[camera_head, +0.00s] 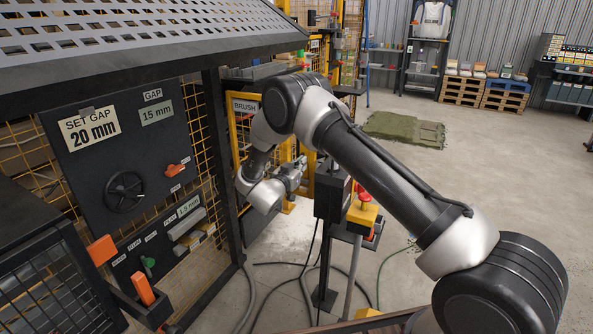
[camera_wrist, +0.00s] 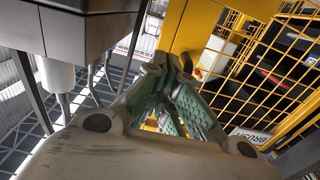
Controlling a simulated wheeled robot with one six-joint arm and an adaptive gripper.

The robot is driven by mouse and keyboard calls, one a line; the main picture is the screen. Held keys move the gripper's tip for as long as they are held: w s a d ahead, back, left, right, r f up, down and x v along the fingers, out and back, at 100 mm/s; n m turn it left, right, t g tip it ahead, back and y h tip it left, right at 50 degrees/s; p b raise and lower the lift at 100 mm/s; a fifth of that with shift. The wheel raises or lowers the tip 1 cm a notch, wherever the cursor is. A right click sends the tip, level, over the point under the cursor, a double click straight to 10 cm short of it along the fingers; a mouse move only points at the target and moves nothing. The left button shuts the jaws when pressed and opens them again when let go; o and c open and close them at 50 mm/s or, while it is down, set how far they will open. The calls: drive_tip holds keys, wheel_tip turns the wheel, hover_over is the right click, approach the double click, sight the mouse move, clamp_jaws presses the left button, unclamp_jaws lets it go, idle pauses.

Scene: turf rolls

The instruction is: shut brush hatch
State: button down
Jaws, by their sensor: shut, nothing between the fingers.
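The brush hatch, a yellow-framed mesh panel, shows in the wrist view (camera_wrist: 250,75) on the right, with its BRUSH label (camera_wrist: 250,135) at the lower right. In the head view a BRUSH sign (camera_head: 245,106) sits beside yellow framing (camera_head: 234,140), mostly hidden behind my arm. I cannot tell how far the hatch stands open. My gripper (camera_head: 299,168) is shut and empty, near the yellow framing and left of a dark post box. In the wrist view its closed fingertips (camera_wrist: 170,62) lie in front of a yellow frame bar (camera_wrist: 193,30); contact is unclear.
A dark control panel (camera_head: 120,150) with gap signs and a handwheel stands at the left. Cables (camera_head: 300,275) lie on the floor. Open floor lies beyond, with a green turf piece (camera_head: 405,128).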

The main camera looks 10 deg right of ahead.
sight(310, 156)
drive_tip(key=x, duration=0.7)
drive_tip(key=shift+w+d, duration=0.1)
drive_tip(key=shift+w, duration=0.05)
drive_tip(key=shift+d, duration=0.1)
